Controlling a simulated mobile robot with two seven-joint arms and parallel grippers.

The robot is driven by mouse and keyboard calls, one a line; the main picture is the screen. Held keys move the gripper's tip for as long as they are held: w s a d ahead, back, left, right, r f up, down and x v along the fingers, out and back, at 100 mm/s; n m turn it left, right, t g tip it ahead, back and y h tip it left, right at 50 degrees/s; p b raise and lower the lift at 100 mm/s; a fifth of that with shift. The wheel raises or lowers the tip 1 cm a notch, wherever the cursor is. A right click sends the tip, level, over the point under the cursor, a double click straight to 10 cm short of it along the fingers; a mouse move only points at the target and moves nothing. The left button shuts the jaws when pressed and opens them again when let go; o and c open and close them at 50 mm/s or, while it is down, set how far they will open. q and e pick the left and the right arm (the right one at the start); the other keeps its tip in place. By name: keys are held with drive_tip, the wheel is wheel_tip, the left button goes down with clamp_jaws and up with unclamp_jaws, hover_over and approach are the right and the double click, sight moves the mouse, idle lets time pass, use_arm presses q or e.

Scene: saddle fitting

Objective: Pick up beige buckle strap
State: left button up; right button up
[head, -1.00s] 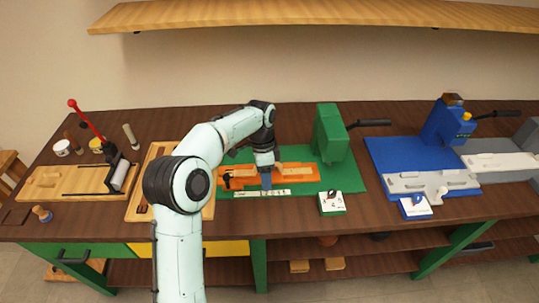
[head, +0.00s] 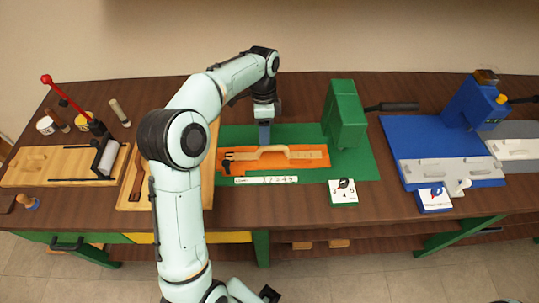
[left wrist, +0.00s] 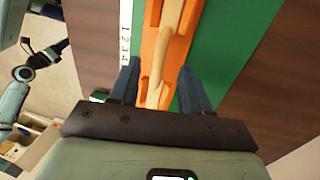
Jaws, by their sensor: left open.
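The beige buckle strap (head: 298,154) lies lengthwise on the orange fixture (head: 312,162) on a green mat. A dark buckle-like piece (head: 227,160) sits at the fixture's left end. My left gripper (head: 265,143) points down over the strap's middle part, just behind it in the head view. In the left wrist view the strap (left wrist: 171,35) runs between the two blue fingers of the gripper (left wrist: 160,82), which are apart. Whether the fingers touch the strap cannot be told. My right gripper cannot be made out.
A green press (head: 345,115) with a dark handle stands right of the fixture. A number strip (head: 266,180) and a small dial card (head: 343,191) lie in front. A blue station (head: 400,140) is at right, wooden boards (head: 60,160) at left.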

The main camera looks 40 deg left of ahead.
sight(266, 148)
use_arm(q)
wheel_tip(266, 148, down, 2)
drive_tip(key=shift+d+f, duration=0.1)
drive_tip(key=shift+f, duration=0.1)
drive_tip(key=shift+s+d+f+b, duration=0.1)
drive_tip(key=shift+d+f+b, duration=0.05)
drive_tip(key=shift+f, duration=0.6)
drive_tip(key=shift+s+d+f+b, duration=0.15)
drive_tip(key=shift+f, duration=0.65)
drive_tip(key=shift+s+d+f+b, duration=0.1)
drive_tip(key=shift+d+f+b, duration=0.05)
drive_tip(key=shift+f, duration=0.6)
clamp_jaws()
